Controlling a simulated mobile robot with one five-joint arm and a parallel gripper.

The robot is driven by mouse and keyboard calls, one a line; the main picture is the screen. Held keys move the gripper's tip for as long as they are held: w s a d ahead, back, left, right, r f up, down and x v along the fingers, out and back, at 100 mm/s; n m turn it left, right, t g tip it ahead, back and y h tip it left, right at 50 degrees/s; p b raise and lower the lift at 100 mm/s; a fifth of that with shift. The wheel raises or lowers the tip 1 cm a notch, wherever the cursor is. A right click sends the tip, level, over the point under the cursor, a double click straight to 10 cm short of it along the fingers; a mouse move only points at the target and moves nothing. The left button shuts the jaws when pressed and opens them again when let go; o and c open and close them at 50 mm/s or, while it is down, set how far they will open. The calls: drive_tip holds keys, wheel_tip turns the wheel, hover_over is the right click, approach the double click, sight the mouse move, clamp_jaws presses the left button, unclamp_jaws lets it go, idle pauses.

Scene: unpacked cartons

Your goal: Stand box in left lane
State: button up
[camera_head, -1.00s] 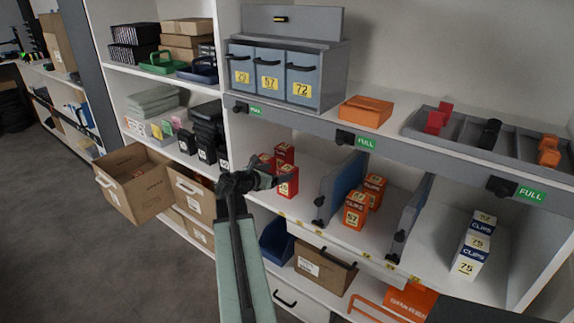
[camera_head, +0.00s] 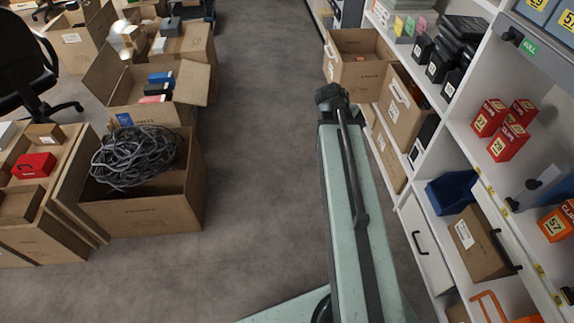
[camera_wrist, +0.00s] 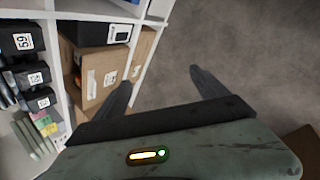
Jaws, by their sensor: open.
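Red boxes with number labels stand in the left lane of the shelf, at the right of the head view; one (camera_head: 508,141) is in front. A blue-grey lane divider (camera_head: 545,187) stands to their right, with an orange box (camera_head: 557,222) beyond it. My gripper (camera_wrist: 163,90) is open in the wrist view, with only grey floor and shelf edge beyond its fingers. In the head view my arm reaches forward over the aisle, left of the shelf; the fingers are not clear there. Which box the task means I cannot tell.
Open cartons stand at the left; one holds coiled cable (camera_head: 137,157), another small blue and red items (camera_head: 160,84). A red item (camera_head: 34,165) lies among brown boxes. An open carton (camera_head: 357,66) juts from the shelf. The grey floor (camera_head: 255,150) between is clear.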

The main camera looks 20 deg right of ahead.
drive_tip(key=a+f+m+y, duration=0.1)
drive_tip(key=a+m+y, duration=0.1)
drive_tip(key=a, duration=1.4)
drive_tip(key=a+f+m+y, duration=0.2)
drive_tip(key=a+m+y, duration=0.1)
drive_tip(key=a, duration=1.3)
drive_tip(key=shift+f+g+y, duration=0.25)
drive_tip(key=shift+g+y, duration=0.15)
drive_tip(key=shift+y, duration=0.3)
drive_tip(key=shift+w+d, duration=0.1)
drive_tip(key=shift+w, duration=0.1)
